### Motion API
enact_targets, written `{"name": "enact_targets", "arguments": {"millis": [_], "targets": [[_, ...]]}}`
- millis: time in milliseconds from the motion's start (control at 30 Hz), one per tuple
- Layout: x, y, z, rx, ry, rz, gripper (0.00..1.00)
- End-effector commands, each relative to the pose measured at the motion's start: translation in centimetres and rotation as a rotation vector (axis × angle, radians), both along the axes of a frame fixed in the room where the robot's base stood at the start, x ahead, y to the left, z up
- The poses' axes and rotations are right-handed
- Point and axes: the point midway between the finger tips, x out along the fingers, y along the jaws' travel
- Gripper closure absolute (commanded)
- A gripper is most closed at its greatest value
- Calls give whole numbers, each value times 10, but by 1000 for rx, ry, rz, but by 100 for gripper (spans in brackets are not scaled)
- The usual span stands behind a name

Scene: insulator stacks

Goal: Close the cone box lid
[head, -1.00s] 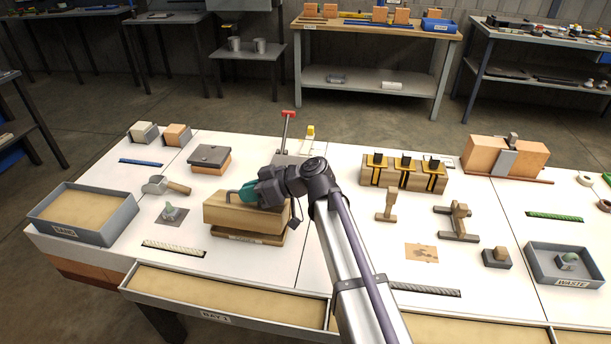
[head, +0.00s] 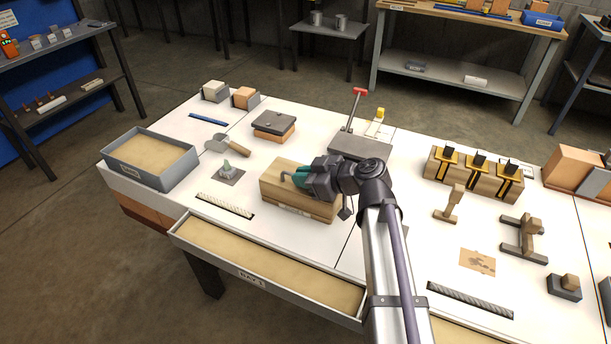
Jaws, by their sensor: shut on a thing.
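The cone box (head: 292,209) is a low wooden box with a pale label on its front, left of centre on the white table. Its wooden lid (head: 275,180) lies over the box and looks nearly level. I cannot tell whether it is fully seated. A grey bent handle (head: 287,176) is on the lid. My gripper (head: 301,175), with teal fingers, is shut on this handle from the right. My gripper and wrist hide the lid's right back part.
A grey box with a red-knobbed lever (head: 359,92) stands behind my wrist. A trowel (head: 228,146) and a grey-lidded box (head: 274,125) are to the left. A long sand tray (head: 270,275) runs along the front. Wooden stands (head: 455,204) are to the right.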

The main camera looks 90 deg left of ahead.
Motion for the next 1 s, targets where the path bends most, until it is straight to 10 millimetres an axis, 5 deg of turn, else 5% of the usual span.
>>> {"name": "enact_targets", "arguments": {"millis": [133,167,433,733,1000], "targets": [[-1,-3,-2,-3,-3,5,100],[-1,-3,-2,-3,-3,5,89],[-1,-2,-1,-3,-2,3,64],[7,-5,4,-2,-1,0,64],[57,-35,31,-3,-2,0,64]]}}
